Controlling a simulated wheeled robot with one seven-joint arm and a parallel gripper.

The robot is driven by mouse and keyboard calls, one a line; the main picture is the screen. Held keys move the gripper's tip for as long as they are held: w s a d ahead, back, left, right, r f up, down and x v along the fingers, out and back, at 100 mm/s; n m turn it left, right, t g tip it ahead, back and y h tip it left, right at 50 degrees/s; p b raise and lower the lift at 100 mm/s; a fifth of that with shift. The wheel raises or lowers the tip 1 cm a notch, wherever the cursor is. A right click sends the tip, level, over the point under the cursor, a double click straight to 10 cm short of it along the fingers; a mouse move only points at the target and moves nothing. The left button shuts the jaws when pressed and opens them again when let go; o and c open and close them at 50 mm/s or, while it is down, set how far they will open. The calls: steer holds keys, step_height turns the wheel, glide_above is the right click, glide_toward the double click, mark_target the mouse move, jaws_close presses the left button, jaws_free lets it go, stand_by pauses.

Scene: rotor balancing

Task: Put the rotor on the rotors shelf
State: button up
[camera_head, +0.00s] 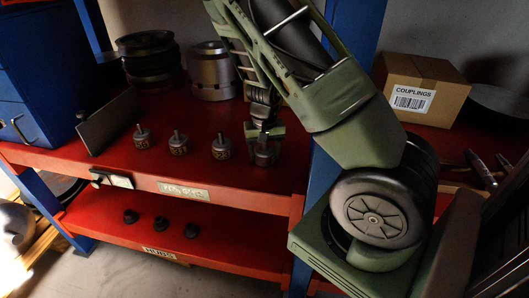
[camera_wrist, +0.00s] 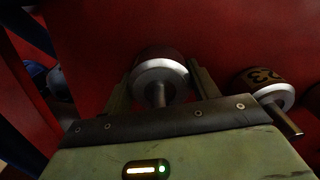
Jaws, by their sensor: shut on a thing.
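My gripper (camera_head: 264,136) reaches down from above to the upper red shelf (camera_head: 255,182). It is shut on a small metal rotor (camera_head: 264,156) with a thin shaft, at the right end of a row of similar rotors. In the wrist view this rotor (camera_wrist: 159,78) sits between the two fingers, its shaft pointing toward the camera. I cannot tell whether its base touches the shelf. Three other rotors (camera_head: 221,148) (camera_head: 178,145) (camera_head: 141,137) stand to its left with shafts up. A neighbouring rotor (camera_wrist: 268,88) marked "23" shows in the wrist view. The upper shelf's label (camera_head: 184,190) is hard to read.
A blue post (camera_head: 325,180) and a "COUPLINGS" box (camera_head: 422,86) are at right.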

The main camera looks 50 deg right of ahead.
steer(key=o, duration=1.7)
steer(key=shift+f, duration=0.1)
step_height(320, 180, up, 12)
steer(key=shift+r+p, duration=0.15)
steer(key=shift+p, duration=0.95)
steer(key=s+a+r+n+g+y, duration=0.15)
steer(key=a+n, duration=0.25)
steer(key=a, duration=0.8)
steer(key=s+a+r+n+t+y, duration=0.1)
steer(key=s+a+r+n, duration=0.15)
steer(key=a, duration=0.85)
steer(key=s+a+r+n, duration=0.1)
steer(key=s+a+n, duration=0.2)
steer(key=s, duration=0.2)
steer(key=s+a+r+n+h, duration=0.1)
steer(key=s+a+n, duration=0.1)
steer(key=s+a, duration=0.2)
steer(key=s+a+r+n+h, duration=0.1)
steer(key=s+a+r+n, duration=0.1)
steer(key=s+a+n, duration=0.1)
steer(key=shift+s+a+n, duration=0.2)
steer(key=shift+s+a, duration=0.1)
steer(key=shift+s, duration=0.35)
steer(key=shift+s+a+n, duration=0.15)
steer(key=shift+s+a, duration=0.1)
steer(key=shift+s, duration=0.4)
